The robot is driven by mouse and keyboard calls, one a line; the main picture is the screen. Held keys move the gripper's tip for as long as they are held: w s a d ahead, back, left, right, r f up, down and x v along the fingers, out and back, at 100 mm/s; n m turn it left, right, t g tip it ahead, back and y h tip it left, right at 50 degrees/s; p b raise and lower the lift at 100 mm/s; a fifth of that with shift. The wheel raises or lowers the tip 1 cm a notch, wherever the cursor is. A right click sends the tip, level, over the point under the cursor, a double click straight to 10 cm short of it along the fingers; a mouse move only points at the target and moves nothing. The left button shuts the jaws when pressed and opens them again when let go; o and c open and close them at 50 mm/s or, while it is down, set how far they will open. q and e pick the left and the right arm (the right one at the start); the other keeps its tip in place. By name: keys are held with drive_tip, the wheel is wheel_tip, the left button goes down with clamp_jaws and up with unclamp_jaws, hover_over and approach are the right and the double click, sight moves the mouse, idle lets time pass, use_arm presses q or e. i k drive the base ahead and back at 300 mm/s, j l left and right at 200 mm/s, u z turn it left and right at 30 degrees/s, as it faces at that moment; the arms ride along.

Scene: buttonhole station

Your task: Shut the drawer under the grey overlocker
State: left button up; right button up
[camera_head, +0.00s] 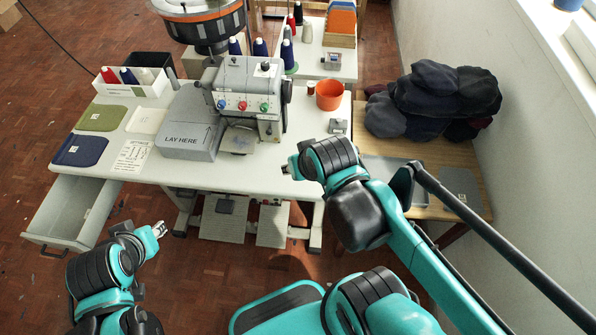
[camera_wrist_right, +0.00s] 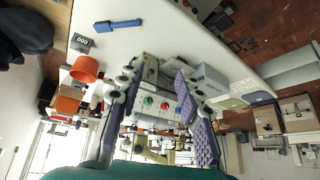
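The grey overlocker (camera_head: 248,98) stands on the white table with red, blue and green dials. It also shows between my right fingers in the right wrist view (camera_wrist_right: 158,104). The grey drawer (camera_head: 72,207) sticks out from under the table's left front and is open. Its front panel has a dark handle (camera_head: 45,249) at the lower left. My left gripper (camera_head: 160,229) is to the right of the drawer, apart from it; its fingers are too small to judge. My right gripper (camera_head: 287,169) is over the table's front edge, open and empty in the right wrist view (camera_wrist_right: 160,72).
The white table (camera_head: 310,180) carries a grey "LAY HERE" block (camera_head: 190,135), cloth pieces, a thread tray (camera_head: 132,85) and an orange cup (camera_head: 330,95). Pedals (camera_head: 222,225) lie below. A wooden bench (camera_head: 465,165) with dark caps stands right. Floor left of the drawer is clear.

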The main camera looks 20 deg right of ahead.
sight(58, 222)
drive_tip(key=k+u, duration=0.15)
drive_tip(key=u, duration=1.3)
drive_tip(key=i+l, duration=0.35)
drive_tip(key=i+l+u, duration=0.1)
drive_tip(key=i+l, duration=0.25)
drive_tip(key=l, duration=0.15)
